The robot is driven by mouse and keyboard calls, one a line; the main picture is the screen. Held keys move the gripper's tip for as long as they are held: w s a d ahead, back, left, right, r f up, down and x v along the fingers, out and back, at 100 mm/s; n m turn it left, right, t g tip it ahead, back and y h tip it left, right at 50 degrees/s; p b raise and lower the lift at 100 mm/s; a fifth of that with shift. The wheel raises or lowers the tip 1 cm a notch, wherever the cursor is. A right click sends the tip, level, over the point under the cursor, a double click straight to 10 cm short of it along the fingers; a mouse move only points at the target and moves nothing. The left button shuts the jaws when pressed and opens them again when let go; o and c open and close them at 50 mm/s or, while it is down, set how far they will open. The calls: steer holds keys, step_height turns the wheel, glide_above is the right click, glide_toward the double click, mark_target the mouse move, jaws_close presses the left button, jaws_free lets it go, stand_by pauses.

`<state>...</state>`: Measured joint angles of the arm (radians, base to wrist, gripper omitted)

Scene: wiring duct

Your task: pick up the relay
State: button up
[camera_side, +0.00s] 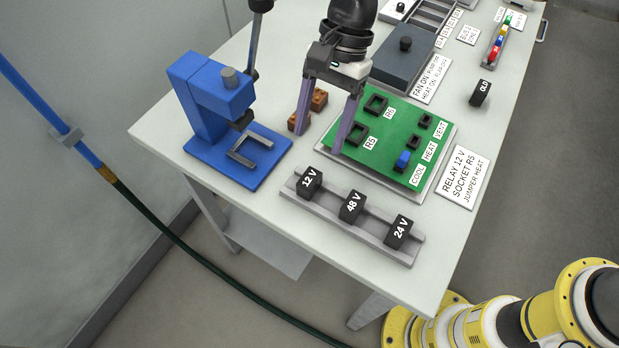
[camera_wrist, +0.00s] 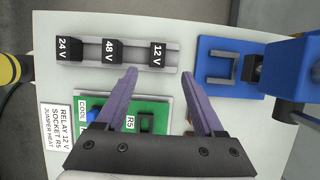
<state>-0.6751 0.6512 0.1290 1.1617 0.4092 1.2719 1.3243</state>
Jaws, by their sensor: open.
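Three black relays stand in a grey rail (camera_side: 374,224) at the front of the table. They are the 12 V relay (camera_side: 309,182), the 48 V relay (camera_side: 352,206) and the 24 V relay (camera_side: 398,232). My gripper (camera_side: 320,140) is open and empty, above the table behind the rail, near the green board's left edge. Its purple fingers also show in the wrist view (camera_wrist: 158,85). The card (camera_side: 463,177) reads "RELAY 12 V SOCKET R5 JUMPER HEAT".
The green board (camera_side: 425,128) has sockets R5 (camera_side: 356,134) and R6 (camera_side: 376,105), and a blue jumper (camera_side: 403,160) at COOL. A blue press (camera_side: 225,120) stands left. Brown blocks (camera_side: 318,99) lie behind my fingers. An OLD relay (camera_side: 480,92) lies right.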

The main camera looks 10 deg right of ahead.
mark_target(311, 176)
steer(key=x, duration=0.5)
steer(key=shift+f, duration=0.35)
steer(key=shift+x, duration=2.65)
steer(key=shift+s+d, duration=0.15)
jaws_close()
